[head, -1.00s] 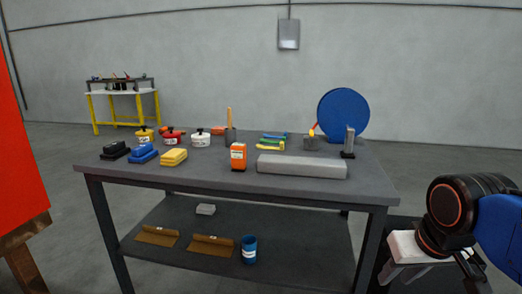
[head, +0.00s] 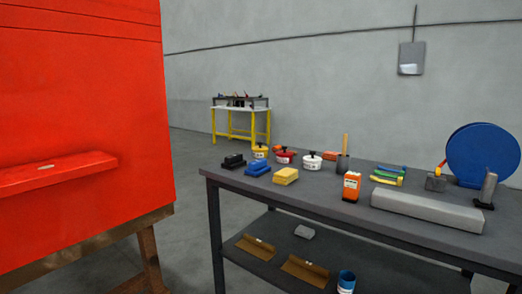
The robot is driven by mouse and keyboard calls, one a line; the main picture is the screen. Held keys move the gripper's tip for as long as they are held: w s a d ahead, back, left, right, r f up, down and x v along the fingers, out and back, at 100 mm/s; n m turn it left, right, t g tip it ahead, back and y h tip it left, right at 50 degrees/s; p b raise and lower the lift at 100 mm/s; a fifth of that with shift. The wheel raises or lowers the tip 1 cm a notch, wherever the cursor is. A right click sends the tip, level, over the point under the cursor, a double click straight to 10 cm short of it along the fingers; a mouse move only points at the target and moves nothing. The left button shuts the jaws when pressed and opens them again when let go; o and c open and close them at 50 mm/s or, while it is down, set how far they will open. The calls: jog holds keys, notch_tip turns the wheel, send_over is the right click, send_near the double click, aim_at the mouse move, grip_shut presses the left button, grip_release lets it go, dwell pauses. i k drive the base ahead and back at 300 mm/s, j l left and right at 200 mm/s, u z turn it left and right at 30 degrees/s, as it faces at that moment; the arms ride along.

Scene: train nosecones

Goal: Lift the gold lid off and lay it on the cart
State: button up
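A small gold pot (head: 260,153) stands at the far left end of the grey two-level table (head: 400,217). Its top seems to carry a lid with a dark knob, but it is too small to tell lid from pot clearly. The table may be the cart; I cannot tell. My gripper is not in view.
A red pot (head: 285,158) and a white pot (head: 312,162) stand right of the gold one. Blue and yellow blocks (head: 286,176) lie in front. A large red panel (head: 80,110) on a wooden stand fills the left. Floor shows between stand and table.

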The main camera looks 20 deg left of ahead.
aim_at(259, 148)
jog(key=j+z, duration=0.1)
jog(key=j, duration=0.9)
jog(key=k+j+z, duration=0.1)
jog(key=j, duration=0.9)
